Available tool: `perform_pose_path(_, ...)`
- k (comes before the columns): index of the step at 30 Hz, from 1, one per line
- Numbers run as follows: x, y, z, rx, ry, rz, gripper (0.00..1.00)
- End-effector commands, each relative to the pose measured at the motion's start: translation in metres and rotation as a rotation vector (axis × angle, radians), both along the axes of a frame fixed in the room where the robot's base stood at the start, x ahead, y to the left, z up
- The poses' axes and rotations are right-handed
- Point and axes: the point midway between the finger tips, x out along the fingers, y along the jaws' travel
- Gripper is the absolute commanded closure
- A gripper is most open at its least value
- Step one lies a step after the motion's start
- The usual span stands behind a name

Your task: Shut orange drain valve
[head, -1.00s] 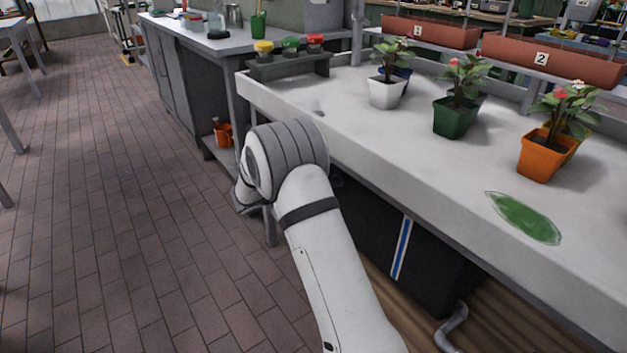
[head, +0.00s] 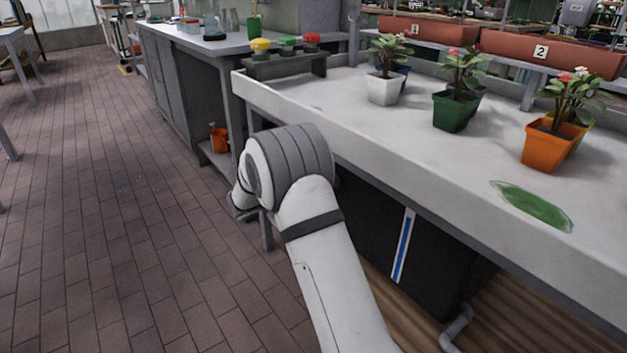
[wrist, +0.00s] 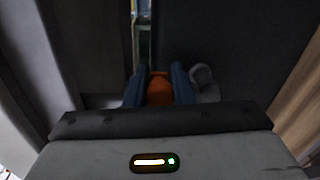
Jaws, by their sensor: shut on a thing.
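The orange drain valve (wrist: 159,91) shows in the wrist view as a small orange handle below the middle of the picture. My gripper (wrist: 160,78) has its two dark blue fingers on either side of it, shut on the handle. A grey pipe piece (wrist: 203,82) is just right of the fingers. In the head view my arm reaches down beside the bench front, and the gripper and valve are hidden behind it. How far the handle is turned cannot be told.
The white bench (head: 430,165) runs along the right, with potted plants and a green patch (head: 533,205) on it. Under it is a dark tank (head: 370,225) with a blue-white stripe. A grey pipe (head: 457,328) is near its base. The tiled floor (head: 110,220) on the left is open.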

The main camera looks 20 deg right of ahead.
Motion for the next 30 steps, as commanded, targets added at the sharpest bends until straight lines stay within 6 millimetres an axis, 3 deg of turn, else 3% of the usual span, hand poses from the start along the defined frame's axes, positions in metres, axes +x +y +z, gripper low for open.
perform_pose_path(2,-0.001,-0.001,-0.003,0.002,0.004,-0.003,1.0)
perform_pose_path(3,-0.001,-0.001,-0.003,0.002,0.004,-0.003,0.77)
perform_pose_path(11,0.0,0.0,-0.002,0.001,0.003,-0.001,0.56)
perform_pose_path(20,-0.001,0.005,0.0,0.001,0.003,0.001,0.56)
perform_pose_path(30,-0.02,0.056,0.005,0.0,0.004,0.003,0.56)
